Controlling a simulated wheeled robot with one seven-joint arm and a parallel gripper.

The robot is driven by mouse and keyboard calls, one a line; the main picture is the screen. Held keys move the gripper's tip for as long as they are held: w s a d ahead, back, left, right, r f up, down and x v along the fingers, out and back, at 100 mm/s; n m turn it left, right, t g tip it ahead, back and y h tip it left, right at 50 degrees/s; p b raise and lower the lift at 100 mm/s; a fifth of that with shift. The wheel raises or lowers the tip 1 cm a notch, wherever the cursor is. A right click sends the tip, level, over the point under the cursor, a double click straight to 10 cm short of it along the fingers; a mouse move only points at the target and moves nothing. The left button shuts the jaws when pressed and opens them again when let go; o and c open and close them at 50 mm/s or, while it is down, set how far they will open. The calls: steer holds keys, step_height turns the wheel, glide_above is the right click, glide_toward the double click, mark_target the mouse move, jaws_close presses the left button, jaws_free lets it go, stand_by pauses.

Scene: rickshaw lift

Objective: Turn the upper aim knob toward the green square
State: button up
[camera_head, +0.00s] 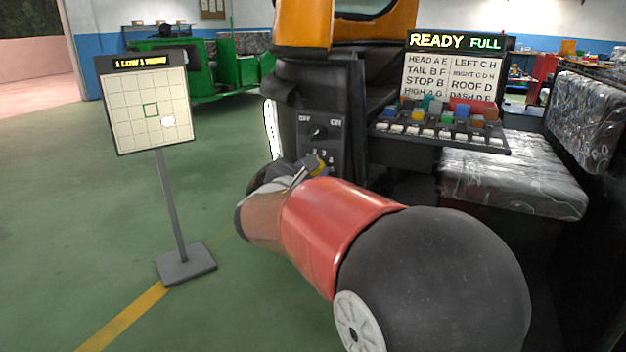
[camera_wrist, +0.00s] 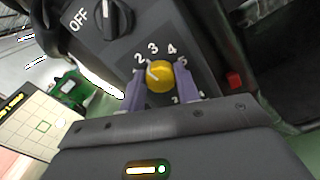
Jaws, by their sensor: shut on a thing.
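A yellow knob (camera_wrist: 158,77) sits on a dark panel, inside a ring of white numbers. Its pale pointer mark faces up-left, toward the 2. My gripper (camera_wrist: 161,82) has its purple fingers on either side of the knob and is shut on it. In the head view, my arm covers most of the knob and the lower panel. A grid board (camera_head: 118,129) on a stand is at the left. It bears a green square outline (camera_head: 151,110). A round white spot (camera_head: 168,122) lies just right of and below the square, apart from its centre.
A black OFF/ON switch (camera_head: 318,132) is above the yellow knob on the panel. A lit sign (camera_head: 455,41) reads READY FULL, above a row of coloured blocks. A plastic-wrapped seat (camera_head: 515,180) is at the right. Green floor (camera_head: 60,220) is open at the left.

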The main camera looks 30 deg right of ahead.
steer(key=m+b, duration=0.2)
steer(key=b, duration=0.1)
steer(key=m+b, duration=0.2)
steer(key=b, duration=0.2)
steer(key=shift+f, duration=0.3)
steer(key=shift+r+m+b, duration=0.15)
steer(key=shift+m+b, duration=0.85)
steer(key=shift+r, duration=0.1)
steer(key=o, duration=1)
steer(key=shift+s, duration=0.1)
steer(key=v, duration=0.7)
steer(key=shift+s+a, duration=0.2)
steer(key=shift+a, duration=0.1)
